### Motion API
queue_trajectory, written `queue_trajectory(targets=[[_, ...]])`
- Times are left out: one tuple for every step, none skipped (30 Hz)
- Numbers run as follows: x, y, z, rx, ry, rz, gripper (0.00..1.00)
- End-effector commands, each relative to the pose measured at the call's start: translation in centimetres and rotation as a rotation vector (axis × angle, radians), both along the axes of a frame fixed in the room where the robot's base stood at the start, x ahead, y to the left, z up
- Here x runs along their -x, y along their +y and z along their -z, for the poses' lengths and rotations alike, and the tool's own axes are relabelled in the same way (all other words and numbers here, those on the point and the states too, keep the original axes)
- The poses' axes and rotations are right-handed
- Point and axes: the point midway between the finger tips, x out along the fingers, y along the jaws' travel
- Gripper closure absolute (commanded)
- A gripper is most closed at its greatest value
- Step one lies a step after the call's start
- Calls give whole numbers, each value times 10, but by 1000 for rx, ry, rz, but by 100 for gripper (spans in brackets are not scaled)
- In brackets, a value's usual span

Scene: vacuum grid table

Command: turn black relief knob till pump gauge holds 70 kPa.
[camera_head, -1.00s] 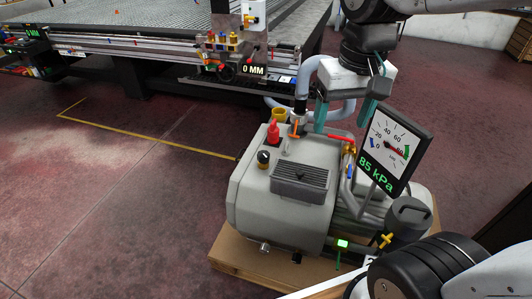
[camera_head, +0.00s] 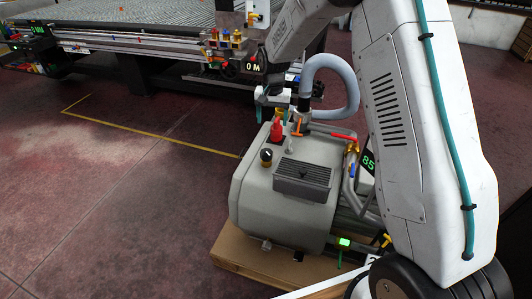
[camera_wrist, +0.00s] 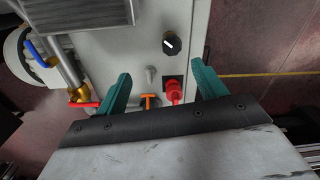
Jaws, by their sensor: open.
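The black knob (camera_head: 266,156) sits on top of the grey pump (camera_head: 290,208), left of the vent grille. In the wrist view the knob (camera_wrist: 170,44) shows a white pointer mark and lies beyond my fingertips, with nothing touching it. My gripper (camera_wrist: 161,70) is open and empty, its teal fingers spread above the pump top. In the head view my gripper (camera_head: 274,108) is over the pump's far end, behind the knob. The pump gauge (camera_head: 368,162) is mostly hidden behind my arm; only a green "85" shows, its dial covered.
A red plug-like fitting (camera_wrist: 174,90) and an orange T-handle (camera_wrist: 149,101) stand near or between my fingers. A small grey toggle (camera_wrist: 151,75) is close by. A red-handled valve (camera_head: 346,137) and grey hose (camera_head: 352,85) lie right. The grid table (camera_head: 120,40) is behind; left floor is clear.

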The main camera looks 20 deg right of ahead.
Motion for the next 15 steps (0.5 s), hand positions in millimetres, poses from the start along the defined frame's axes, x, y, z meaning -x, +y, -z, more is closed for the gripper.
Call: queue_trajectory(targets=[[-10,2,25,0,11,14,30],[-15,3,37,0,11,24,30],[-22,3,52,-1,13,35,30],[-25,4,63,-1,16,43,30],[-29,5,73,0,17,51,30],[-33,5,85,0,18,59,30],[-36,6,93,0,18,65,30],[-38,6,99,-1,19,71,30],[-40,7,107,0,21,77,30],[-42,7,112,0,21,81,30],[-43,7,115,0,20,83,30],[-44,7,120,-1,21,86,30],[-44,7,123,-1,21,87,30],[-45,7,125,-1,21,89,30],[-45,7,129,-1,21,89,30]])
